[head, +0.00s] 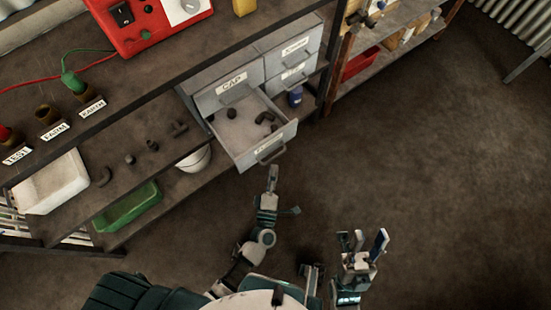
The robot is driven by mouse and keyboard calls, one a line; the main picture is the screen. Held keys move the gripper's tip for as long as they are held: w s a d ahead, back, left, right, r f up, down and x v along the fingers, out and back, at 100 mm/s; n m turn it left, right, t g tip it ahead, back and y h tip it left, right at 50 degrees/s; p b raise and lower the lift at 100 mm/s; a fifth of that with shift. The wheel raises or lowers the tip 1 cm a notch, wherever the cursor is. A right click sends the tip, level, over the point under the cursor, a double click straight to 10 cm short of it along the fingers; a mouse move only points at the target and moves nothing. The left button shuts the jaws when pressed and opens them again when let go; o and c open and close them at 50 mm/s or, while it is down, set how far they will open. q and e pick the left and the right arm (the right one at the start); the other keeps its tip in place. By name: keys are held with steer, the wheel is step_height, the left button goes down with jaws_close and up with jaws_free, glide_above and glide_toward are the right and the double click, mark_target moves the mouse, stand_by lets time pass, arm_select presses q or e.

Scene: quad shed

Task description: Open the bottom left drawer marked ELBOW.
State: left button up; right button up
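The grey drawer cabinet (262,57) stands under the bench, with a drawer labelled CAP (229,86) at upper left. The bottom left drawer (238,159) is pulled well out, showing a pale inside with several dark pipe fittings (266,118). The label on its front is too foreshortened to read. Its front handle (270,154) faces my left gripper (283,191), which is open and empty, one fingertip just below the handle in the picture; I cannot tell whether they touch. My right gripper (362,240) is open and empty, over the floor to the right.
Loose dark fittings (152,145) lie on the shelf left of the drawer. A white tray (52,185), a green tray (128,207) and a white bowl (195,160) are further left. A blue bottle (295,97) stands right of the drawer. Open floor (430,150) lies to the right.

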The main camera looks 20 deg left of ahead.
arm_select(q)
steer(key=s, duration=0.6)
steer(key=shift+d+f, duration=0.45)
